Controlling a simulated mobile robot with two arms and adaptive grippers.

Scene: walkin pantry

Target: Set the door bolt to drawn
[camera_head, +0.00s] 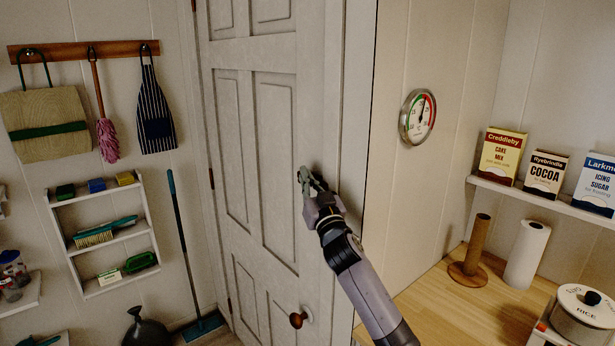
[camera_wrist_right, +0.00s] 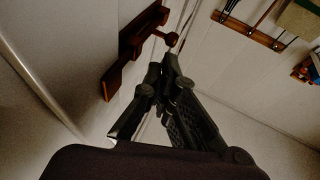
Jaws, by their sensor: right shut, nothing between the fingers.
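The white panelled door (camera_head: 236,110) stands in the middle of the head view. The door bolt (camera_wrist_right: 128,58) shows in the right wrist view as a dark reddish-brown piece on a white surface, with blocks along it and a short knob (camera_wrist_right: 170,39) standing out near its upper end. In the head view I cannot make out the bolt; my right gripper (camera_head: 309,178) covers that part near the door's right edge. The right gripper is shut and empty. In the wrist view its fingertips (camera_wrist_right: 171,66) appear just below the knob; I cannot tell whether they touch it. My left gripper is out of view.
A round brown doorknob (camera_head: 298,318) sits lower on the door. A dial gauge (camera_head: 417,117) hangs on the wall to the right, above a wooden counter (camera_head: 425,300). A broom (camera_head: 186,250) leans left of the door, beside a small wall shelf (camera_head: 105,240).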

